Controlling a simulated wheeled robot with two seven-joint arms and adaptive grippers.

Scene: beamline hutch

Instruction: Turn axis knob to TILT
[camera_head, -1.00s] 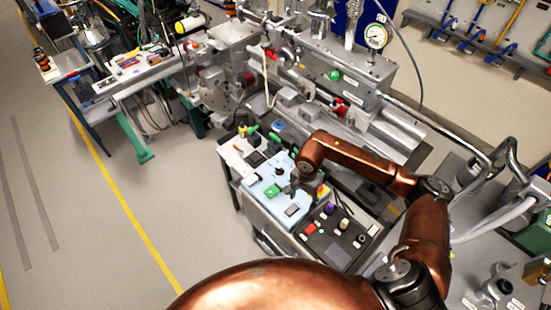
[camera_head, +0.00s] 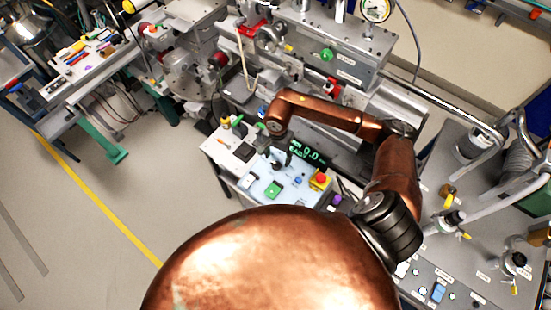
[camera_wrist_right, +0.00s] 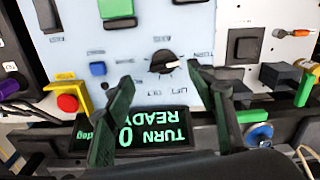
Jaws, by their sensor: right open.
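The axis knob (camera_wrist_right: 163,62) is round and black with a white pointer mark on its right side, in the right wrist view. It sits on a light blue panel (camera_wrist_right: 60,53), which also shows in the head view (camera_head: 256,187). Small upside-down labels surround the knob; TURN is at its right. The display (camera_wrist_right: 150,132) reads TURN, 0 and READY in green. My right gripper (camera_wrist_right: 160,74) is open, its two fingers spread on either side of the knob, seemingly apart from it. In the head view the gripper (camera_head: 284,154) is small and dark above the panel. My left gripper is not in view.
A red button in a yellow guard (camera_wrist_right: 68,103) and a green button (camera_wrist_right: 115,8) are on the panel. A dark switch (camera_wrist_right: 244,46) is to the right of the knob. Steel beamline equipment (camera_head: 340,60) stands behind the panel. Floor is clear at left.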

